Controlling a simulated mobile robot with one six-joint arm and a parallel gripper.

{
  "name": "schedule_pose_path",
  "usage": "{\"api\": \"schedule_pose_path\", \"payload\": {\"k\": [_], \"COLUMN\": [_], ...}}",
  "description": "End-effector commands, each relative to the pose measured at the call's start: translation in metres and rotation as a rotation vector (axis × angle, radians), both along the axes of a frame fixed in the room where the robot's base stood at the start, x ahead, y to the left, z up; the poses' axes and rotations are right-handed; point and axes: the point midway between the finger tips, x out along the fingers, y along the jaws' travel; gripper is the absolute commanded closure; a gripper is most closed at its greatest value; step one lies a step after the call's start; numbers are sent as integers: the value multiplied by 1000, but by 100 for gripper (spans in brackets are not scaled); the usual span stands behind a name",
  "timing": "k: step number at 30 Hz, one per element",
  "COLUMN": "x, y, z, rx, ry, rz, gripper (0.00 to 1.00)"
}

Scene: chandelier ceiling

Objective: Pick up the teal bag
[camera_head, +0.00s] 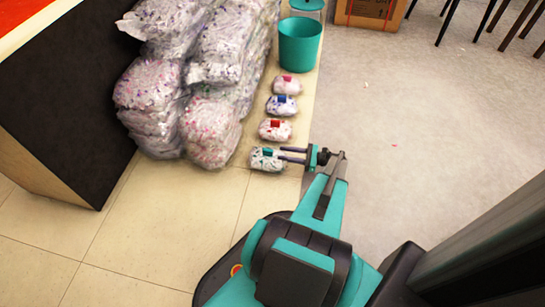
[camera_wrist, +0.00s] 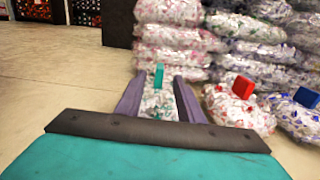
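The teal bag (camera_head: 266,159) is a small clear bag of white scraps with a teal tag, lying on the tiled floor at the near end of a row of small bags. My gripper (camera_head: 284,155) is low over the floor at its right end, fingers pointing left and tips at the bag's edge. In the wrist view the teal bag (camera_wrist: 160,103) shows between the two spread fingers of my gripper (camera_wrist: 160,92). Whether the fingers touch it I cannot tell. The bag's far part is partly hidden.
Small bags with red (camera_head: 275,129), blue (camera_head: 283,105) and pink (camera_head: 287,85) tags line up behind it. Large stacked bags (camera_head: 210,125) stand to the left. A teal bin (camera_head: 299,42) and a cardboard box (camera_head: 371,12) are farther back.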

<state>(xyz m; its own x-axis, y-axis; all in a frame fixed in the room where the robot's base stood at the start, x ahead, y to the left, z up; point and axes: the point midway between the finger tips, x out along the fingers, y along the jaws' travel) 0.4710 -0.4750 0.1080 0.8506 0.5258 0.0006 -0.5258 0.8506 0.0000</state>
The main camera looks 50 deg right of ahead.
Motion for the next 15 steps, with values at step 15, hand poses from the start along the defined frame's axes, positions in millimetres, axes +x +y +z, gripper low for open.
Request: {"api": "schedule_pose_path", "payload": {"k": [15], "x": [32], "y": [19], "z": [0], "rx": [0], "ry": [0], "rz": [0], "gripper": [66]}}
